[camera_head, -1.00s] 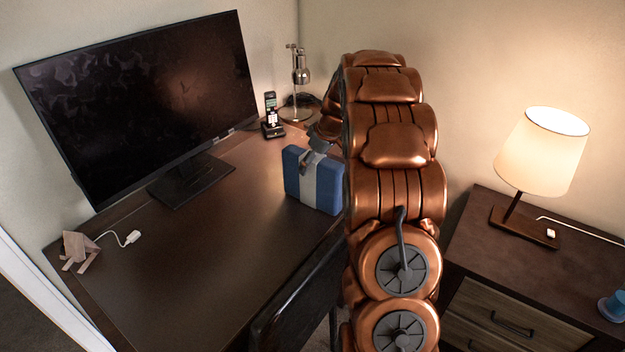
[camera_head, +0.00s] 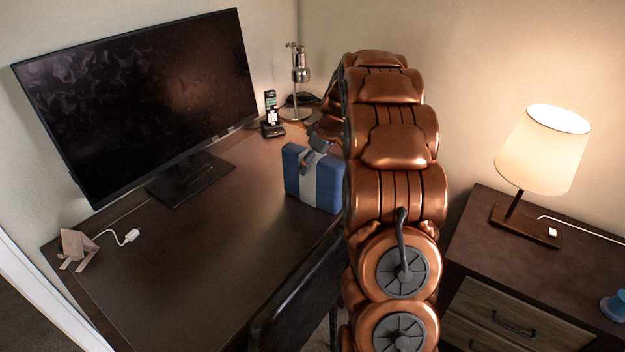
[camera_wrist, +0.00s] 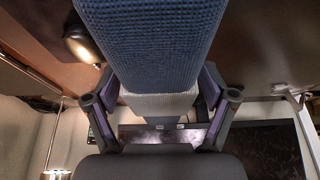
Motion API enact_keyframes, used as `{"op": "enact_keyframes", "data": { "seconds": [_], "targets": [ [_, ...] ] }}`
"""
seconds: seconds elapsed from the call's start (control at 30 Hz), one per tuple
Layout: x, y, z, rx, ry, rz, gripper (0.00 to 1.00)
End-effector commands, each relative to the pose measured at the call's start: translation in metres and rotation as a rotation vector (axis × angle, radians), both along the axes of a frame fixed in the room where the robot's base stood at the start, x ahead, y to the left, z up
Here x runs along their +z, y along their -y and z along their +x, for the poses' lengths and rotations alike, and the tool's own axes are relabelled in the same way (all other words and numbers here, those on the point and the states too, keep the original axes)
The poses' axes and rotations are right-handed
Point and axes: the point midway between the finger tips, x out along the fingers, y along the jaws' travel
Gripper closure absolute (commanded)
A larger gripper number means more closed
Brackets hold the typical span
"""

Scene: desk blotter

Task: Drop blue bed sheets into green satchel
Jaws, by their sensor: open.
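The blue bed sheets (camera_head: 329,188) are a folded block with a pale band around the middle, standing upright on the desk near its right edge. My gripper (camera_head: 313,160) is at the top of the block, partly hidden by my arm. In the wrist view the blue block (camera_wrist: 150,45) and its pale band lie between the two fingers of my gripper (camera_wrist: 160,90), one finger on each side. The gripper is open; whether a finger touches the cloth I cannot tell. I see no green satchel in either view.
A large monitor (camera_head: 140,100) stands at the back of the desk (camera_head: 200,270), with a cordless phone (camera_head: 271,115) and a metal lamp (camera_head: 299,85) beyond. A lit lamp (camera_head: 543,150) and a blue cup (camera_head: 614,307) are on the right cabinet. The desk's middle is clear.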

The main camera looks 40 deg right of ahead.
Motion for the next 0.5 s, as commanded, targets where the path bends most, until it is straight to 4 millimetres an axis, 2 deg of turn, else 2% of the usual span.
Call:
{"op": "enact_keyframes", "data": {
  "seconds": [0.27,0.5],
  "targets": [
    [-0.0003,0.0,-0.0001,0.0,0.0,0.0,0.17],
    [-0.0002,0.0001,-0.0001,0.0,0.0,0.0,0.41]
  ]
}}
